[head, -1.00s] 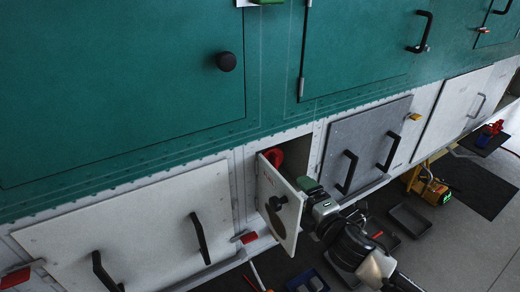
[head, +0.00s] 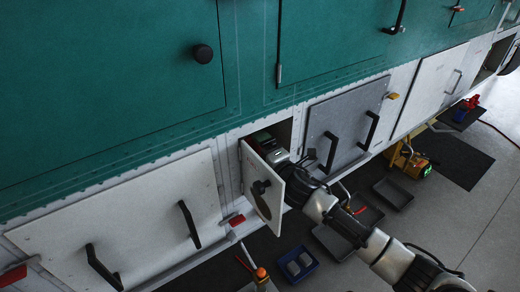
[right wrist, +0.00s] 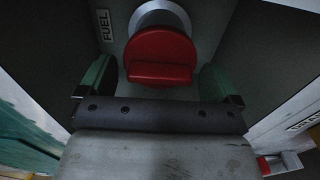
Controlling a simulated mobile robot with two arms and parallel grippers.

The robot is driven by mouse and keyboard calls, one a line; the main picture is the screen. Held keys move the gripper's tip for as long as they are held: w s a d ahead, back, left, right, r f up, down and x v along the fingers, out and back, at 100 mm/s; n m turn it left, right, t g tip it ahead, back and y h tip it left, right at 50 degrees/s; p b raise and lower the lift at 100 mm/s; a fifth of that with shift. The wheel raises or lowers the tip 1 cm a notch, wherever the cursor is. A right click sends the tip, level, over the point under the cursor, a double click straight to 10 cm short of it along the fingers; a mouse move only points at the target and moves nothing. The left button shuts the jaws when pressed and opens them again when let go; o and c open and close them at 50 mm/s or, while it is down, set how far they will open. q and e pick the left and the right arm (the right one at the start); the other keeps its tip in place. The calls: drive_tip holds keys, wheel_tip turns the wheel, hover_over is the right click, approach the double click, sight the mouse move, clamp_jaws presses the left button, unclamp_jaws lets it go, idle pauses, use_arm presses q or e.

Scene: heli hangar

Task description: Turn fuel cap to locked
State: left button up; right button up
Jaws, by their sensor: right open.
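The red fuel cap (right wrist: 160,52) shows in the right wrist view, on a round grey collar beside a "FUEL" label (right wrist: 105,25). Its raised grip bar lies crosswise in that picture. My right gripper (right wrist: 158,82) is open, with one green finger on each side of the cap; I cannot tell whether they touch it. In the head view my right gripper (head: 270,142) reaches into the small open bay behind its white door (head: 262,182). There the gripper hides most or all of the cap. My left gripper is not in view.
The open door stands close to my right arm, on its left. A closed grey panel (head: 345,125) with black handles is to the right. Trays (head: 392,193), a blue bin (head: 298,266) and a yellow device (head: 410,160) are on the floor.

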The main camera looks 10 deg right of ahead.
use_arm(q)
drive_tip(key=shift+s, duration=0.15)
use_arm(e)
drive_tip(key=shift+c, duration=0.6)
drive_tip(key=c, duration=0.8)
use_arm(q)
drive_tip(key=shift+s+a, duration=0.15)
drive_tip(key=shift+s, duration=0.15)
